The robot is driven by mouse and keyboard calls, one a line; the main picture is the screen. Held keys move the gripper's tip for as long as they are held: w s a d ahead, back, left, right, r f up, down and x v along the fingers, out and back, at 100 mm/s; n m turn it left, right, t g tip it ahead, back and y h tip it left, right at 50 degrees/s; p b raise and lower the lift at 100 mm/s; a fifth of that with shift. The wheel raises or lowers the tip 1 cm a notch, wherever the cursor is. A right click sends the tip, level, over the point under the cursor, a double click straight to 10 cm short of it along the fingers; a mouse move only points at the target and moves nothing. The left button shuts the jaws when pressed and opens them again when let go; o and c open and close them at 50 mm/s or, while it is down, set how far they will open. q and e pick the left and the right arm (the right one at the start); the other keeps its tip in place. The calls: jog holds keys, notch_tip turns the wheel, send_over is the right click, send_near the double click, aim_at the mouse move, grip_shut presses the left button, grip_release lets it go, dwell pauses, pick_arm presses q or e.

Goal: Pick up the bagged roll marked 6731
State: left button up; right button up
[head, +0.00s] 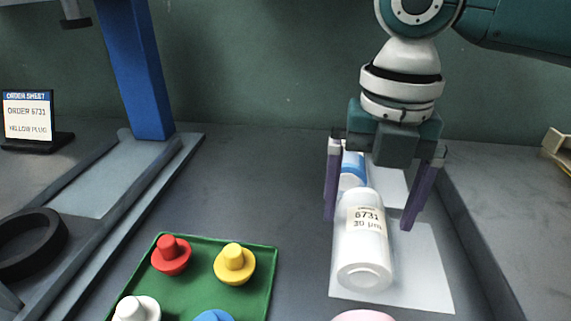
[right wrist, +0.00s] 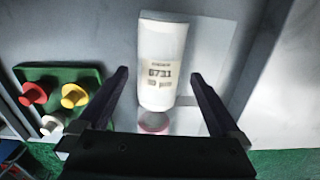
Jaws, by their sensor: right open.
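The bagged roll marked 6731 (head: 362,262) is a white cylinder with a cream label reading 6731 and 30 µm. It lies on a white sheet (head: 427,275) on the grey table. In the right wrist view the roll (right wrist: 162,45) shows with its label between the fingers. My right gripper (head: 372,222) is open, pointing down, with one purple finger on each side of the roll's far part. In the right wrist view the gripper (right wrist: 158,80) spans wider than the roll, and I see no contact. My left gripper is not in view.
Another roll with a blue band (head: 353,172) lies behind the marked one. A green tray (head: 207,290) holds red (head: 171,257), yellow (head: 235,265), white and blue plugs. An order sheet (head: 28,117) reads ORDER 6731, YELLOW PLUG. A blue post (head: 137,70) stands at left. A raised ledge (head: 500,210) borders the right.

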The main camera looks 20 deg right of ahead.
aim_at(367, 218)
jog(key=shift+f, duration=1.6)
jog(key=c, duration=1.4)
jog(key=shift+r, duration=0.1)
jog(key=shift+c, duration=0.5)
jog(key=shift+r, duration=0.1)
